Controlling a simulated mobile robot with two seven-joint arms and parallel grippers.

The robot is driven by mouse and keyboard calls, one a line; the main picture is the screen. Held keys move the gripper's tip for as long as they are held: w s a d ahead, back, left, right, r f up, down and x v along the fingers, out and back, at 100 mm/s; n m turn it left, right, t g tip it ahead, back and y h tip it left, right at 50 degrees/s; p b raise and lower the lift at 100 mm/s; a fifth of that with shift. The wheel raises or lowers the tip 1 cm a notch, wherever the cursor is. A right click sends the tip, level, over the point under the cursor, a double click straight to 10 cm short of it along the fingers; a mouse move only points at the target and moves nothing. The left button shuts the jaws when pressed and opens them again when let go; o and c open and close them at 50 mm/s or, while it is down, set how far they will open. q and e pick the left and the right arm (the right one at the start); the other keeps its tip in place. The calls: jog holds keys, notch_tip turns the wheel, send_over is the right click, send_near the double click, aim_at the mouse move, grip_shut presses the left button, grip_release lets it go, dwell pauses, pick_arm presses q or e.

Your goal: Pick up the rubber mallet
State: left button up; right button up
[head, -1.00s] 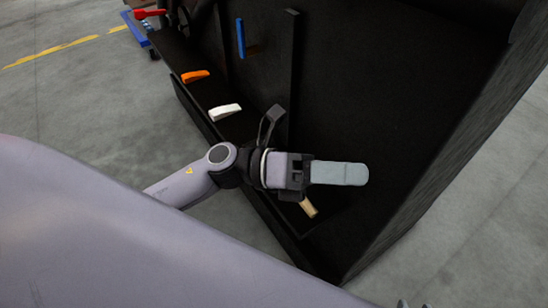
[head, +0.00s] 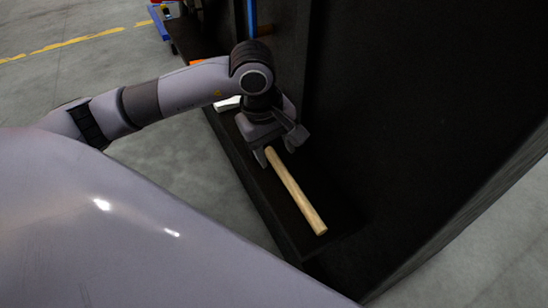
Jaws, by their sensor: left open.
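The rubber mallet shows only as its pale wooden handle (head: 298,195), lying slantwise on the black ledge. Its near end is in the open. Its far end reaches up to my left gripper, and the mallet's head is not visible, perhaps hidden behind the gripper. My left gripper (head: 279,148) comes in from the left and points down over the far end of the handle. Its jaws are open, with one finger left of the handle and the other to its upper right. I cannot tell whether they touch it. My right gripper is not in view.
The black ledge (head: 247,170) runs along a tall black wall (head: 400,120) on the right. A white piece (head: 228,103) lies partly behind my left arm, with an orange piece (head: 196,62) farther back. A blue upright piece (head: 251,18) stands behind. Grey floor is open at left.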

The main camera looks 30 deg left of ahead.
aim_at(279, 163)
pick_arm(q)
jog(key=f, duration=0.4)
jog(key=shift+w+d+b, duration=0.15)
jog(key=shift+w+b, duration=0.05)
jog(key=shift+b, duration=0.2)
jog(key=shift+w+f, duration=0.15)
jog(key=shift+f, duration=0.25)
jog(key=shift+c, duration=0.7)
grip_shut()
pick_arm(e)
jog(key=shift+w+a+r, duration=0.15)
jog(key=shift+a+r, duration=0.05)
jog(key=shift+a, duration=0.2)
